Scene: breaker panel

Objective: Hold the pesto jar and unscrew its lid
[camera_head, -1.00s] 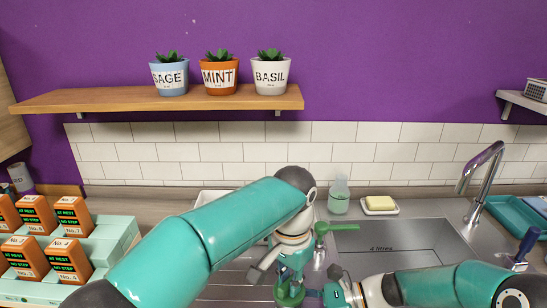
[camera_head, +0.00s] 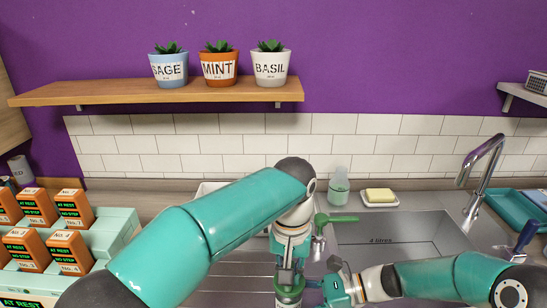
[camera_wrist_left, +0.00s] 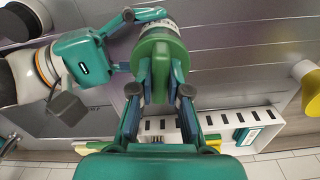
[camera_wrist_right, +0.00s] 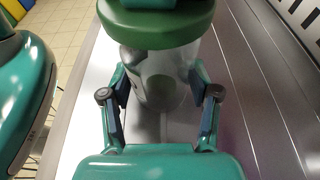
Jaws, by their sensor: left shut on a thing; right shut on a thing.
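The pesto jar (camera_wrist_right: 160,82) is clear glass with a broad green lid (camera_wrist_right: 155,28) on top. It stands upright at the bottom middle of the head view, with the lid (camera_head: 289,282) under my left gripper (camera_head: 289,270). My left gripper comes down from above and is shut on the lid, one finger on each side in the left wrist view (camera_wrist_left: 160,88). My right gripper (camera_wrist_right: 160,105) is shut around the glass body below the lid, coming from the right in the head view (camera_head: 322,287). Whether a gap shows between lid and glass I cannot tell.
A green-handled item (camera_head: 335,219) lies behind the jar, near the sink (camera_head: 390,240). A soap bottle (camera_head: 339,187), a soap dish (camera_head: 380,203) and a tap (camera_head: 477,180) stand behind. A slotted white rack (camera_wrist_left: 215,122) is near my left gripper.

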